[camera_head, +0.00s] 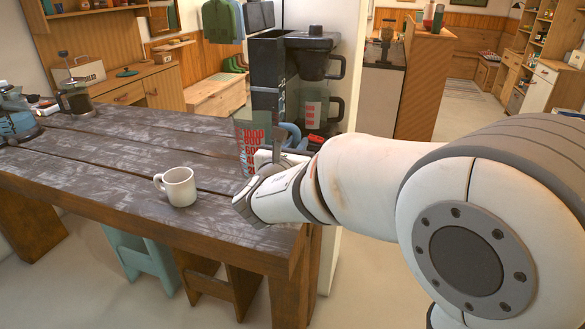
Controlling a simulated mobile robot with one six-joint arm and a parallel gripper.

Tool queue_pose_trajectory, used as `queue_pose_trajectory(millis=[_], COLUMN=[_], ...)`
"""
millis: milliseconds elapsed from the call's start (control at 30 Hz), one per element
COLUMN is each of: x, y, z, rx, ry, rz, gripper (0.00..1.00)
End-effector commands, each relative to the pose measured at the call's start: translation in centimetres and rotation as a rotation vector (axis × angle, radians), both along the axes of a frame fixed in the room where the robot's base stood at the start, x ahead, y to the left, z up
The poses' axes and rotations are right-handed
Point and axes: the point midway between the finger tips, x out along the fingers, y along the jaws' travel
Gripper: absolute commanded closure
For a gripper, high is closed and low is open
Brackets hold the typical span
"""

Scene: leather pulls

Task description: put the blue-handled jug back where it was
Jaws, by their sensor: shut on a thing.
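The jug (249,143) is clear with red measuring marks and a blue handle (293,134) on its right side. It looks upright at the right end of the dark wooden table, in front of the coffee machine. My gripper (282,146) reaches in from the right and is shut on the jug at the handle side. My arm hides the jug's lower right part. I cannot tell whether the jug's base touches the table.
A black coffee machine (266,62) with a glass pot (313,112) stands close behind the jug. A white mug (178,187) stands near the table's (95,160) front edge. A French press (76,98) and blue kettle (14,117) are far left. The table's middle is clear.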

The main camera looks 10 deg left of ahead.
Motion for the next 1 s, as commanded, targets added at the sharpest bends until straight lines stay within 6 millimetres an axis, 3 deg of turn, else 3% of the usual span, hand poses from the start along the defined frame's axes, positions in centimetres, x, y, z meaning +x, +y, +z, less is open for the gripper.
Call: queue_pose_trajectory(millis=[400,767,800,1000], x=[0.1,0.1,0.1,0.1], y=[-0.1,-0.2,-0.2,-0.2], z=[-4.3,-4.7,-4.9,-4.7], rx=[0.001,0.004,0.002,0.002], ry=[-0.001,-0.003,-0.001,-0.001], rz=[-0.003,-0.003,-0.003,-0.004], gripper=[1.0,1.0,0.83,0.67])
